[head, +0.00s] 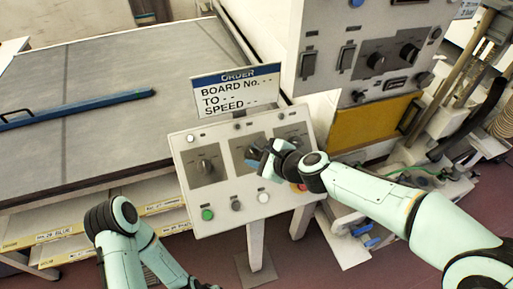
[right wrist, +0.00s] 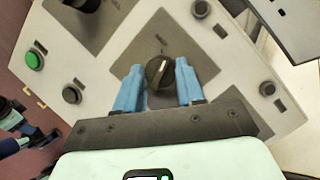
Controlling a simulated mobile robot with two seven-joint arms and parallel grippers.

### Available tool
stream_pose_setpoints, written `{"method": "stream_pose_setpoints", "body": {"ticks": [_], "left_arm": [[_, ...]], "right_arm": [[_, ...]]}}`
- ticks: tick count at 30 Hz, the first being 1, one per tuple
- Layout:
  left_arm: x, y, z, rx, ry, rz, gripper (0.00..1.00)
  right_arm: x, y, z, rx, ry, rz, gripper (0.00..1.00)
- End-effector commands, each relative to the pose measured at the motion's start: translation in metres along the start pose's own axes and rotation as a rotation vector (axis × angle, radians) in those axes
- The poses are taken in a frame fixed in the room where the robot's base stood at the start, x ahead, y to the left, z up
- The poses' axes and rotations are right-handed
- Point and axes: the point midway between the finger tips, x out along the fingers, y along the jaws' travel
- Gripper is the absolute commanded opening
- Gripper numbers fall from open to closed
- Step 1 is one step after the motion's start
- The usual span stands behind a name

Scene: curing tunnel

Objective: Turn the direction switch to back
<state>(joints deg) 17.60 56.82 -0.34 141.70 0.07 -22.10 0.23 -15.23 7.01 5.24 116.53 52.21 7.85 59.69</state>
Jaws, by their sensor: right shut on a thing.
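The tilted control panel (head: 222,178) carries several dark rotary knobs on grey plates. My right gripper (head: 258,160) is at the middle knob, which it largely hides in the head view. In the right wrist view, the blue fingers of my right gripper (right wrist: 159,88) stand on either side of this black knob (right wrist: 160,72) and are shut on it. A pale pointer line shows on the knob. The labels are too small to read, so I cannot confirm its name or setting. My left arm shows at the lower left, but its gripper is out of view.
A green button (head: 207,214), a grey button (head: 235,205) and a white button (head: 263,198) sit along the panel's lower part. An order sign (head: 236,90) stands behind the panel. A flat conveyor bed (head: 80,125) lies left, and a control cabinet (head: 340,60) stands behind right.

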Motion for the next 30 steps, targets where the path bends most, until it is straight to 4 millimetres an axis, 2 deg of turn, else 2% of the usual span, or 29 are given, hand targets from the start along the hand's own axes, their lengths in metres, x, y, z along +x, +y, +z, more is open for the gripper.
{"method": "stream_pose_setpoints", "body": {"ticks": [1, 3, 9, 18, 30], "left_arm": [[-0.010, 0.006, -0.008, 0.004, 0.010, 0.004, 0.55], [-0.016, 0.010, -0.013, 0.006, 0.017, 0.006, 0.55], [-0.026, 0.017, -0.022, 0.010, 0.028, 0.010, 0.55], [-0.029, 0.020, -0.026, 0.012, 0.033, 0.011, 0.55], [-0.030, 0.020, -0.027, 0.012, 0.034, 0.012, 0.55]], "right_arm": [[-0.001, -0.003, 0.004, -0.043, 0.001, 0.020, 0.08], [-0.001, -0.004, 0.004, -0.101, 0.004, 0.044, 0.08], [0.000, -0.002, 0.003, -0.241, 0.013, 0.103, 0.08], [0.001, -0.002, 0.001, -0.371, 0.023, 0.158, 0.08], [0.001, -0.001, 0.001, -0.415, 0.026, 0.177, 0.08]]}}
